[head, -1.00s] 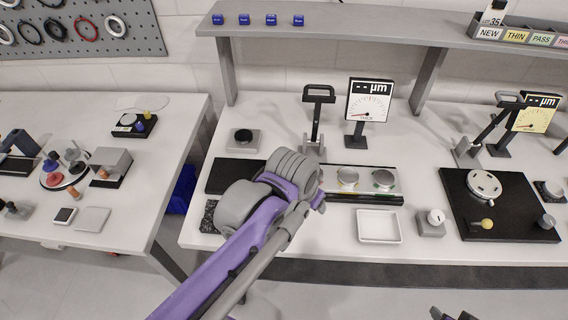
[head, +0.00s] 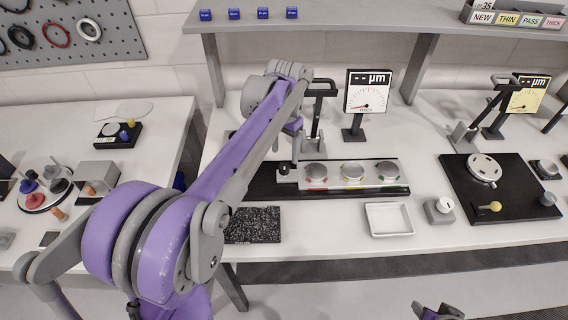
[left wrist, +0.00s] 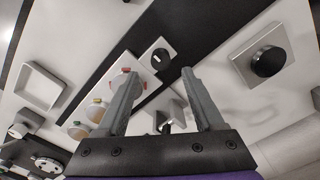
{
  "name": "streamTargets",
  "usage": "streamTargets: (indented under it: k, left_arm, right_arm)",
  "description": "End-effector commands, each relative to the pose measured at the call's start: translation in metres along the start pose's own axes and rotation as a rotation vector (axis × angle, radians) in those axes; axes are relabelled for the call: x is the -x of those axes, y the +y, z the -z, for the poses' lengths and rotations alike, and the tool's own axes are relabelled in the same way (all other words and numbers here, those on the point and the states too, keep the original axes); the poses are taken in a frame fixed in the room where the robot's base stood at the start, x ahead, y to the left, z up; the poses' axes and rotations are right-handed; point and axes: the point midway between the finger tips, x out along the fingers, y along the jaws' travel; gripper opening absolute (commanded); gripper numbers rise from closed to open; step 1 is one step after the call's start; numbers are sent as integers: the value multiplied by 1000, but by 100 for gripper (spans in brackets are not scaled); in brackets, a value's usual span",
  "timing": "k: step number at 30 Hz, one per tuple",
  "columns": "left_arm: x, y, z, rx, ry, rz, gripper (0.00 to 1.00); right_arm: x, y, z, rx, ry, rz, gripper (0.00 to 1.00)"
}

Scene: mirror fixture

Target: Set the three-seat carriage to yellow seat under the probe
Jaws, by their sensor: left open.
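The three-seat carriage (head: 400,187) lies on a black rail, with red (head: 316,176), yellow (head: 353,175) and green (head: 387,174) marked seats from left to right. A small block with a black knob (head: 285,170) is at its left end. The probe stand (head: 316,120), with a black handle, is behind the red seat; its tip is hidden. My left gripper (left wrist: 157,73) is open and empty, its fingers pointing toward the knob block (left wrist: 160,57) and the carriage's red end (left wrist: 122,80). Part of my right gripper (head: 437,312) shows at the bottom edge.
A dial gauge (head: 367,92) stands behind the carriage. A white tray (head: 389,219), a grey knob block (head: 440,209) and a speckled plate (head: 253,225) lie in front. A second black fixture (head: 510,208) is at right. A square black-knobbed block (left wrist: 268,58) shows in the wrist view.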

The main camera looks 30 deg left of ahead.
Motion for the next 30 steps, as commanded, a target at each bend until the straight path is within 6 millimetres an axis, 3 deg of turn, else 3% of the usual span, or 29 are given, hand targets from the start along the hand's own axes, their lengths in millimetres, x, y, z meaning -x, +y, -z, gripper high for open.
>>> streamTargets:
  k: [3, 9, 21, 23, 30]
  left_arm:
    - [-24, 0, 0, 0, 0, 0, 69]
    - [-51, 0, 0, 0, 1, 0, 69]
    - [-60, 0, 0, 0, 1, 0, 69]
    - [-60, 0, 0, 0, 1, 0, 62]
    - [-60, 0, 0, 0, 1, 0, 19]
  right_arm:
    - [-2, 0, -2, 0, -2, 0, 50]
    - [-3, 0, -3, 0, -3, 0, 50]
    - [-3, 0, -4, 0, -3, 0, 50]
    - [-3, 0, -4, 0, -3, 0, 50]
    - [-3, 0, -4, 0, -3, 0, 50]
